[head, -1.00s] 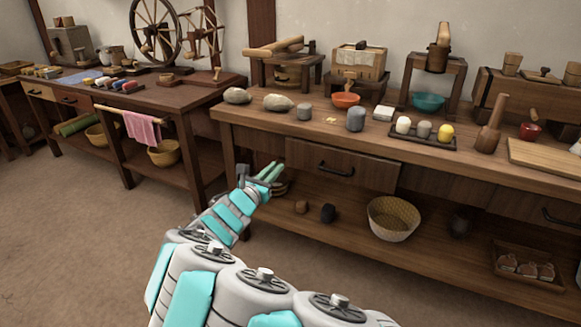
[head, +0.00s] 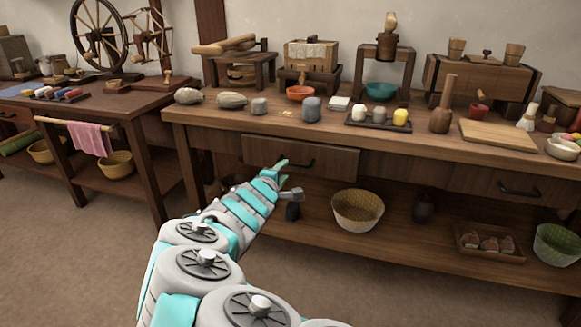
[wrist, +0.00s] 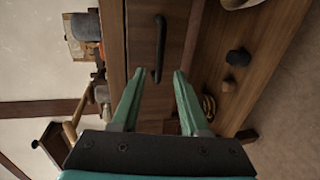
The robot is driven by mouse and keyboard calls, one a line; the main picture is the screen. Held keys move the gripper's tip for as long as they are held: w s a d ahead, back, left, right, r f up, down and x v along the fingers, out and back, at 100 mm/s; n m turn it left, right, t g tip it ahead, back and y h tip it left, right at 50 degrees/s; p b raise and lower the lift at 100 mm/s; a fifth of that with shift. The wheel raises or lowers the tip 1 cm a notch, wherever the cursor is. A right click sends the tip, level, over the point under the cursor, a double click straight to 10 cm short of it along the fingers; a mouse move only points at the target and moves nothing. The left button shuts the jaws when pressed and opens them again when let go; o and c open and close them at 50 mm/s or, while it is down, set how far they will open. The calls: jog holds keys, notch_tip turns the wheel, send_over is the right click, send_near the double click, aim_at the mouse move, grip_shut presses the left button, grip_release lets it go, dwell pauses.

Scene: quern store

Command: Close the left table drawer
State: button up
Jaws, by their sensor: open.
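The left table drawer (head: 335,162) is under the left part of the long workbench. It has a plain wooden front and a dark bar handle (head: 296,165). Its front appears to stand out a little from the bench frame. My gripper (head: 281,172) is open and empty, in front of the drawer near the handle. In the wrist view the drawer front (wrist: 143,28) fills the upper middle, and the handle (wrist: 158,48) lies just beyond the gap between my two green fingers (wrist: 158,75). I see no contact with it.
The workbench top (head: 215,118) carries stones, bowls and a tray (head: 378,121) of small pots. The lower shelf holds a wicker basket (head: 357,210) and dark lumps. A right drawer (head: 480,182) looks flush. Another table (head: 130,100) stands at left. The floor in front is clear.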

aim_at(291, 164)
jog(key=shift+p+x, duration=0.35)
jog(key=shift+x, duration=3.4)
jog(key=shift+c, duration=0.3)
grip_shut()
